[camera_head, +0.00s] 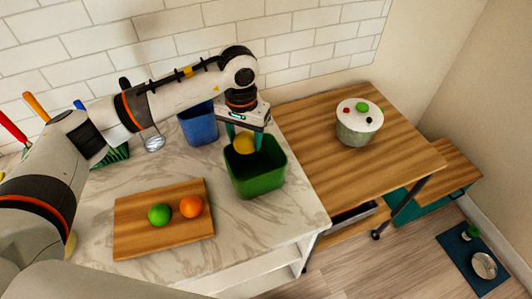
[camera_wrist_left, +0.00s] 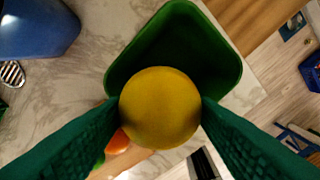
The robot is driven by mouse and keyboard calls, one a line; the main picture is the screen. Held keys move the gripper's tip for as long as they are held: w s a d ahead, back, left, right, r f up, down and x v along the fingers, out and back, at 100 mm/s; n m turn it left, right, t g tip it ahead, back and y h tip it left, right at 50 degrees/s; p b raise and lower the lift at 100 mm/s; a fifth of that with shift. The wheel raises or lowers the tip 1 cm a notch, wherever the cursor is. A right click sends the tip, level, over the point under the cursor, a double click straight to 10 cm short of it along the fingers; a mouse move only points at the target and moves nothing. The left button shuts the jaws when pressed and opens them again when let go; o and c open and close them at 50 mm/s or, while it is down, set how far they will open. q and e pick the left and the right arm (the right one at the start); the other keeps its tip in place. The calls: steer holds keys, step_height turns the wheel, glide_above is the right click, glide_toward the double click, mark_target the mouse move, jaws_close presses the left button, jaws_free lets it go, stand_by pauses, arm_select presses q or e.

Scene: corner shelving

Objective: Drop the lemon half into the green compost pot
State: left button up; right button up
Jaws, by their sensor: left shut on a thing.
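The lemon half (camera_head: 244,144) is yellow and held between the fingers of my left gripper (camera_head: 245,142). In the left wrist view the lemon half (camera_wrist_left: 160,107) shows as a rounded yellow shape, with the two green fingers of my left gripper (camera_wrist_left: 160,112) pressed on its sides. The green compost pot (camera_head: 258,178) stands on the marble counter, its open top facing up. In the head view the lemon half appears at the pot's back rim, over the opening. In the wrist view the pot (camera_wrist_left: 232,75) lies behind the lemon half, its dark inside partly hidden. My right gripper is not in view.
A blue pot (camera_head: 199,126) stands behind and left of the green pot. A cutting board (camera_head: 135,236) with a green fruit (camera_head: 159,215) and an orange (camera_head: 191,207) lies at the front left. A wooden table (camera_head: 300,130) with a lidded pot (camera_head: 356,128) stands at right.

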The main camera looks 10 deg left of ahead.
arm_select(q)
steer(key=shift+w+d+r+p, duration=0.15)
steer(key=shift+w+d+p, duration=0.2)
steer(key=shift+d, duration=0.2)
steer(key=shift+s, duration=0.1)
steer(key=shift+s+a+f, duration=0.25)
steer(key=shift+a+f, duration=0.05)
steer(key=shift+f, duration=0.25)
steer(key=shift+s+a+f, duration=0.25)
steer(key=shift+a+f, duration=0.05)
steer(key=shift+f, duration=0.25)
steer(key=f, duration=0.2)
steer(key=f+b, duration=0.1)
steer(key=shift+w+d, duration=0.25)
steer(key=shift+w, duration=0.15)
steer(key=shift+f, duration=0.3)
steer(key=shift+s+a+f, duration=0.1)
steer(key=shift+s+f, duration=0.05)
steer(key=shift+f, duration=0.05)
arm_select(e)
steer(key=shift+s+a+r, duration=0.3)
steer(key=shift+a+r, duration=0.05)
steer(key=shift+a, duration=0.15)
arm_select(q)
steer(key=o, duration=1)
steer(key=shift+o, duration=0.2)
